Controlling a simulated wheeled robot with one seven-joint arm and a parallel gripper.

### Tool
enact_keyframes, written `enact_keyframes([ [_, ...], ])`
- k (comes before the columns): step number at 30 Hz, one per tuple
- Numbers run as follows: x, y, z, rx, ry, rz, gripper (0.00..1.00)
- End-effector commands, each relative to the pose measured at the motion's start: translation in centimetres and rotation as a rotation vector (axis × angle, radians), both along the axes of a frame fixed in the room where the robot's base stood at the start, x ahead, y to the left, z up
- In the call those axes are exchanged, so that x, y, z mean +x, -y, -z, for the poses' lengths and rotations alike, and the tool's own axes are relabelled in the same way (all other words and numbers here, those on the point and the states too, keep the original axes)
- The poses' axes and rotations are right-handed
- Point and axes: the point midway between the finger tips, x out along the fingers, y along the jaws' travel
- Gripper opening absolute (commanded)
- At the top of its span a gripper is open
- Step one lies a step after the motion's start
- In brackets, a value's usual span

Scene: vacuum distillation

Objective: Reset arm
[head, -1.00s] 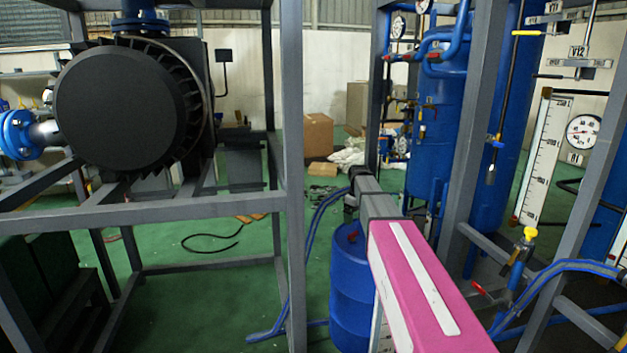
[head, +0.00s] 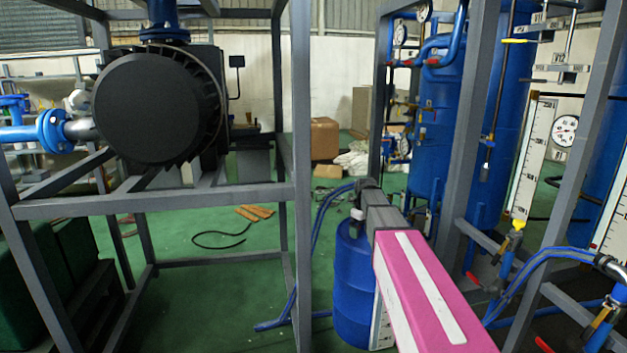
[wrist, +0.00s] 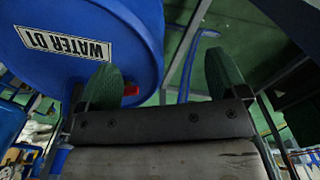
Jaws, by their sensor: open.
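My arm (head: 428,290) is pink and white and stretches forward from the lower right in the head view. Its grey end section reaches over a blue drum (head: 354,285); the fingers are too small to make out there. In the wrist view my gripper (wrist: 163,80) shows two green fingers set wide apart, with nothing held between them. The drum, labelled "WATER 01" upside down (wrist: 62,44), fills the upper left of the wrist view behind the left finger. I cannot tell whether they touch.
A grey frame with a black round machine (head: 158,108) stands left. Tall blue tanks (head: 436,120), grey posts, a gauge (head: 565,130) and blue pipes crowd the right. Green floor (head: 215,310) lies open inside the left frame. A brown box (head: 324,138) stands at the back.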

Motion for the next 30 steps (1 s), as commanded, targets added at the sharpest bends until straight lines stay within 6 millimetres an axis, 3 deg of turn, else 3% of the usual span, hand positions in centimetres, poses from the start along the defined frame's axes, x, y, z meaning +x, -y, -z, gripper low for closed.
enact_keyframes([
  [11,-7.4,-0.1,5.4,0.000,-0.001,0.173,0.92],
  [14,-10.7,-0.1,7.5,0.000,-0.001,0.249,0.92],
  [21,-20.7,-0.1,12.5,0.000,-0.001,0.493,0.92],
  [24,-23.6,-0.2,13.7,0.000,0.001,0.571,0.92],
  [30,-26.0,-0.2,14.7,0.002,0.005,0.647,0.92],
])
